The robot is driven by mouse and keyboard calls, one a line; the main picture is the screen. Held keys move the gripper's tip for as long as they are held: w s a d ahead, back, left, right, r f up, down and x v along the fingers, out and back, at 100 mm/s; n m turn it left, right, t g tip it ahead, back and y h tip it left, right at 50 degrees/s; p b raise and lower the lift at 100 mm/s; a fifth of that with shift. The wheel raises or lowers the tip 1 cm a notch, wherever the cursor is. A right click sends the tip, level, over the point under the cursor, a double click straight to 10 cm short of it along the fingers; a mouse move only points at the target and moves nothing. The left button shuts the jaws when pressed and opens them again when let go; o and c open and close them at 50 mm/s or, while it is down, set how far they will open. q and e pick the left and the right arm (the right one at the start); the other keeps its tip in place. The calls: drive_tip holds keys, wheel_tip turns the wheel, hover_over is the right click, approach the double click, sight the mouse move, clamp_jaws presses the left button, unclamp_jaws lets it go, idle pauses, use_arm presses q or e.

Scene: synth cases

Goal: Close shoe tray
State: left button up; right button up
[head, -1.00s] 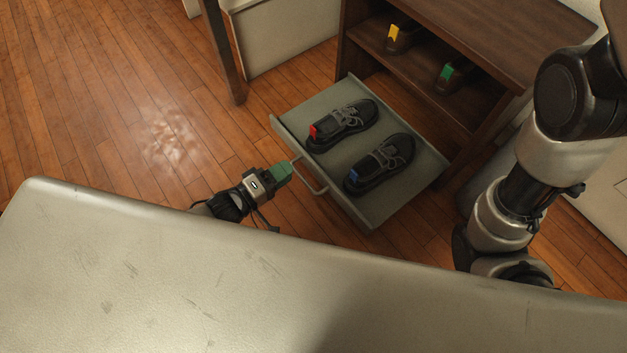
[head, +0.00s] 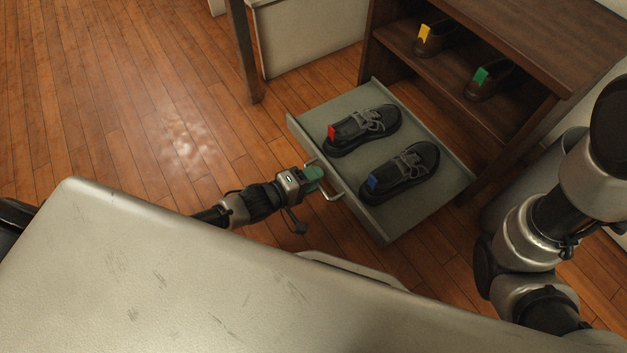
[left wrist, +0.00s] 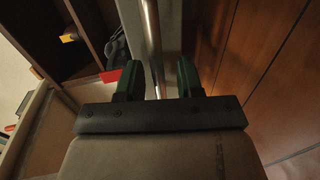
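The grey shoe tray (head: 425,208) is pulled out from the dark wooden shoe cabinet (head: 515,35). Two black shoes lie in it, one with a red heel tab (head: 331,132), one with a blue tab (head: 373,183). The tray's metal handle (head: 337,195) is on its front. My left gripper (head: 314,178) is at the handle. In the left wrist view its green fingers (left wrist: 158,80) stand apart on either side of the handle bar (left wrist: 152,40), with gaps visible. My right arm shows at the right; its gripper is out of view.
Brown shoes with yellow (head: 425,33) and green (head: 481,76) tabs stand on the cabinet shelf. A worn pale surface (head: 180,270) fills the foreground. A grey cylindrical bin (head: 520,190) stands right of the cabinet. Wooden floor (head: 150,120) is clear at the left.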

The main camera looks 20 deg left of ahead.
use_arm(q)
drive_tip(key=shift+w, duration=0.1)
clamp_jaws()
drive_tip(key=shift+d, duration=0.15)
